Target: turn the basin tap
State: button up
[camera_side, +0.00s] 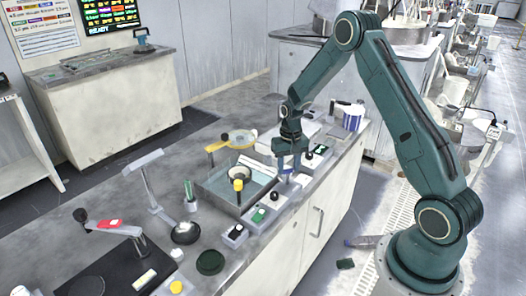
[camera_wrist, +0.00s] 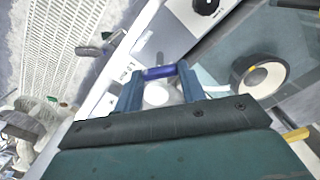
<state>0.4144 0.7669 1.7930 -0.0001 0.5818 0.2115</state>
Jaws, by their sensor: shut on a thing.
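The basin (camera_side: 212,190) is a grey rectangular tray set in the bench, with pale liquid in it. My gripper (camera_side: 289,171) points down at the basin's right edge. In the wrist view, my gripper (camera_wrist: 158,84) has its two blue fingers closed on a short blue-violet bar (camera_wrist: 158,72), which looks like the tap handle. A pale round part (camera_wrist: 156,95) shows between the fingers. The tap's body is mostly hidden behind the gripper in the side view.
Small grey boxes (camera_side: 236,235) line the bench edge below my gripper. A lamp-like stand (camera_side: 152,185) and a black dish (camera_side: 210,262) are to the left. A blue-and-white cup (camera_side: 353,117) stands behind right.

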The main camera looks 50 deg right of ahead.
aim_at(288, 169)
jog(key=m, duration=0.5)
jog(key=shift+m, duration=0.3)
jog(key=m, duration=0.5)
dwell(0.4)
jog(key=o, duration=1)
notch_tip(288, 169, up, 14)
jog(key=shift+f, duration=0.1)
dwell(0.3)
